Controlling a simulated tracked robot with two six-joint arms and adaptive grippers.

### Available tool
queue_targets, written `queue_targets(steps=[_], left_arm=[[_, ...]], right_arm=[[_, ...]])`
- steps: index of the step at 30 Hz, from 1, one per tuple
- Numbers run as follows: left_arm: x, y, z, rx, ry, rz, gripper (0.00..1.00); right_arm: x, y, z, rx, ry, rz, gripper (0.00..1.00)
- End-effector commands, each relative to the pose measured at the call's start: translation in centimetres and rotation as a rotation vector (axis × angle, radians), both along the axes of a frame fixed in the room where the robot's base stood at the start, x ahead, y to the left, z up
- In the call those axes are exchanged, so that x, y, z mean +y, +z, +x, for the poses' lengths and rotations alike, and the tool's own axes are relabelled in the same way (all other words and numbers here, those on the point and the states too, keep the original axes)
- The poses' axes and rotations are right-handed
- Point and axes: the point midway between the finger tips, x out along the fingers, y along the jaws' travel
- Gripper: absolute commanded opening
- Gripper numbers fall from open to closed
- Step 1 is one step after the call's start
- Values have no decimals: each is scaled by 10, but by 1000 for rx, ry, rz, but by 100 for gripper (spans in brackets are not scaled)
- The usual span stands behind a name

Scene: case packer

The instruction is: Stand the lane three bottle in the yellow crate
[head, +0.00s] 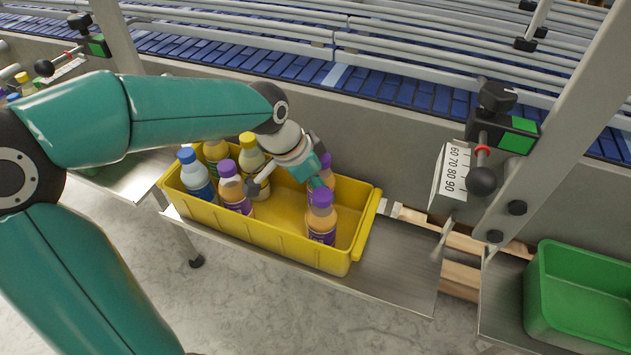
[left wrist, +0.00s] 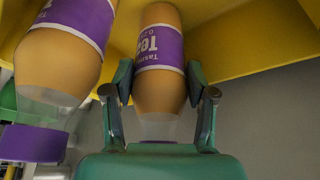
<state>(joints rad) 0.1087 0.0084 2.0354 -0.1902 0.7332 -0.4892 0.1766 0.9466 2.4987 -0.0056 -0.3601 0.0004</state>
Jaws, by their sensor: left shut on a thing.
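My left gripper (head: 317,172) reaches down into the yellow crate (head: 275,239). In the left wrist view the gripper (left wrist: 161,85) is shut on an orange bottle (left wrist: 157,90) with a purple label, one finger on each side. In the head view the held bottle (head: 327,178) is partly hidden by the hand. It looks upright inside the crate; I cannot tell whether its base touches the floor. A purple-capped bottle (head: 321,220) stands beside it, nearer the front wall; it also shows in the left wrist view (left wrist: 60,65). My right gripper is not in view.
Several other bottles, including a blue-capped one (head: 196,177) and a purple-capped one (head: 232,188), fill the crate's left part. A steel shelf (head: 395,273) bears the crate. A green crate (head: 580,295) is at right. A post and black knob (head: 482,181) stand nearby; the conveyor (head: 400,90) runs behind.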

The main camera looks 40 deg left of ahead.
Motion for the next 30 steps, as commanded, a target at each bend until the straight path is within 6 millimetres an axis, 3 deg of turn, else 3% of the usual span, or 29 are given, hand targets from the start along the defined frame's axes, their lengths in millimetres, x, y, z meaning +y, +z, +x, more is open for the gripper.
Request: queue_targets(steps=[2, 3, 5, 17, 23, 30], left_arm=[[0, -1, 0, -2, 0, 0, 9], [0, -2, 0, 0, -1, 0, 58], [0, -1, 0, 0, -1, 0, 67], [0, 3, 0, -1, -2, 0, 67], [4, 28, -8, -7, -1, 1, 67], [12, 74, -25, -8, -1, 0, 67]], right_arm=[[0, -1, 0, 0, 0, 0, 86], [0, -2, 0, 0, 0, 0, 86], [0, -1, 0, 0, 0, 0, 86], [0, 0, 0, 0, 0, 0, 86], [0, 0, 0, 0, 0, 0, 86], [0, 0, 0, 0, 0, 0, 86]])
